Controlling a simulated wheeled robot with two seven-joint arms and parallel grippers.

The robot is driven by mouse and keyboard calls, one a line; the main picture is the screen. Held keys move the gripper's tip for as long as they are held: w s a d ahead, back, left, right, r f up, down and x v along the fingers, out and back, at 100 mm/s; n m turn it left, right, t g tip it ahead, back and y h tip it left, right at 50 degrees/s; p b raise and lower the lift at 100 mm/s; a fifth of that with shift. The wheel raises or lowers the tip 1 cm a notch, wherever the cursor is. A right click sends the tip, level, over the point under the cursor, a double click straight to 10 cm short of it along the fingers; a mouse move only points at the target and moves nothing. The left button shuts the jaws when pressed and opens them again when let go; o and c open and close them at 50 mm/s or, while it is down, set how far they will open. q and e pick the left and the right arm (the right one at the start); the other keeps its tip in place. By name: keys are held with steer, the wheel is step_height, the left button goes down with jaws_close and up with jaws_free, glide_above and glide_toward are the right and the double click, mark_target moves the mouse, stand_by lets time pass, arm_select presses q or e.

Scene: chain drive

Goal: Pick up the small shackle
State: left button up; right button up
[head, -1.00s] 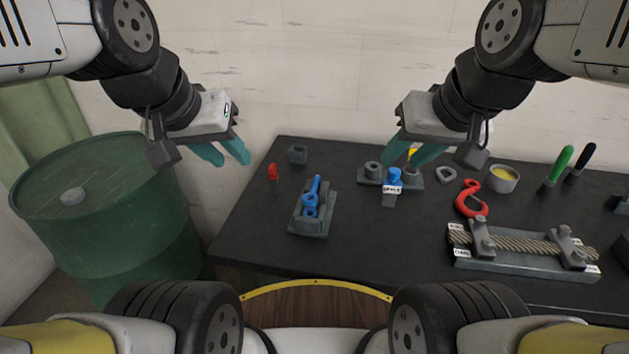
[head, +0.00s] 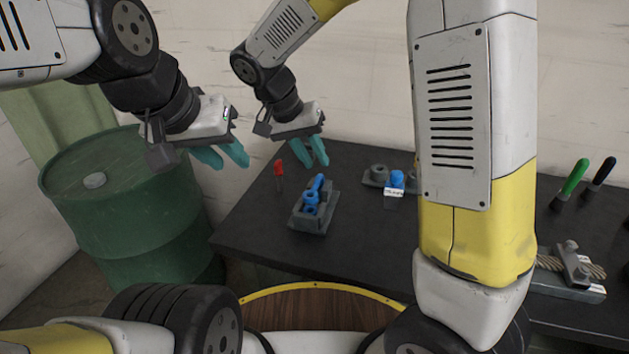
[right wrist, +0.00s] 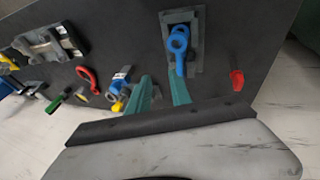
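A blue piece with ring-shaped ends (head: 312,194) sits in a grey block holder (head: 322,222) on the dark table, and it also shows in the right wrist view (right wrist: 178,43). My right gripper (head: 313,152) is open and empty above the table's back left part, behind the blue piece. In the right wrist view its fingers (right wrist: 162,94) are apart with nothing between them. My left gripper (head: 222,155) is open and empty in the air near the drum, left of the table.
A small red piece (head: 279,168) stands on the table close to my right gripper. A blue tagged part (head: 394,186) is by a grey base (head: 375,177). My right arm hides much of the table's right side. A green drum (head: 130,205) stands left.

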steer(key=h, duration=0.1)
glide_toward(314, 184)
steer(key=f, duration=0.2)
steer(key=shift+t+h, duration=0.3)
steer(key=shift+t, duration=0.1)
steer(key=x, duration=0.7)
steer(key=shift+d+f, duration=0.1)
steer(key=shift+d, duration=0.25)
jaws_close()
stand_by(0.4)
